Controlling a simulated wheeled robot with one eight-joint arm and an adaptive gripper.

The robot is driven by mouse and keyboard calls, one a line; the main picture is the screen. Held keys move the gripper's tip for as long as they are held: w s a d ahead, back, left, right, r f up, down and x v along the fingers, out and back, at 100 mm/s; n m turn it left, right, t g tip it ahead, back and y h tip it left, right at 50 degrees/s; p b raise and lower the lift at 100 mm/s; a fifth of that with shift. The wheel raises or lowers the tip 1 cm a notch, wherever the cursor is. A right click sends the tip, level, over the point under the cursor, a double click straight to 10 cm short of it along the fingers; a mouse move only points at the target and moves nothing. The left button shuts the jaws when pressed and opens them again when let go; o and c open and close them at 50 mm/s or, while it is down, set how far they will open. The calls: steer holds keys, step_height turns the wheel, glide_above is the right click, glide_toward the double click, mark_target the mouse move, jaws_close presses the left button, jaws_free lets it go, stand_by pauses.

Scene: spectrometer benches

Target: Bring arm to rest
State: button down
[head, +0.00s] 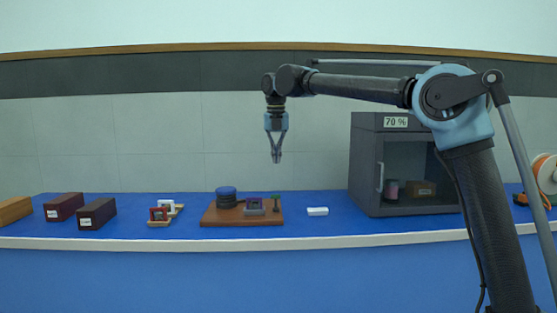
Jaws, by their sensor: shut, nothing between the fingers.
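My gripper (277,158) hangs pointing down above the blue bench, in front of the pale tiled wall. Its fingers are together and hold nothing. My arm (360,88) reaches in from the right, with its upper link roughly level. Below and left of the gripper, apart from it, a brown wooden board (215,218) lies on the bench. The board carries a dark round piece with a blue top (226,191), a small grey holder (255,206) and a small green-topped part (276,198).
A dark cabinet (366,168) marked 70 % stands right of the board, partly behind my arm. A white block (317,211) lies between them. Dark boxes (97,213) and small holders (158,215) sit at left. An orange spool (545,172) is at far right.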

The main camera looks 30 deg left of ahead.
steer(key=w+d+f+m, duration=0.1)
steer(key=w+d+m, duration=0.35)
steer(key=d, duration=0.65)
steer(key=w+d+m, duration=0.3)
steer(key=d+m, duration=0.3)
steer(key=d, duration=0.5)
steer(key=s+d+f+m, duration=0.1)
steer(key=d+f+m, duration=0.3)
steer(key=d, duration=0.6)
steer(key=d+f+m, duration=0.2)
steer(key=d+m, duration=0.4)
steer(key=d, duration=0.4)
steer(key=s+d+f+m+t, duration=0.1)
steer(key=s+d+f+m, duration=0.35)
steer(key=d, duration=0.35)
steer(key=s+d+f+m, duration=0.4)
steer(key=d+f+m, duration=0.15)
steer(key=d, duration=0.25)
steer(key=s+d+f+m, duration=0.4)
steer(key=s+f+m, duration=0.1)
steer(key=f, duration=0.3)
steer(key=s+d+f+m, duration=0.5)
steer(key=s+f+m, duration=0.1)
steer(key=s+f, duration=0.1)
steer(key=shift+s+f+h, duration=0.15)
steer(key=shift+f+h, duration=0.15)
steer(key=shift+f, duration=0.5)
steer(key=shift+m, duration=0.25)
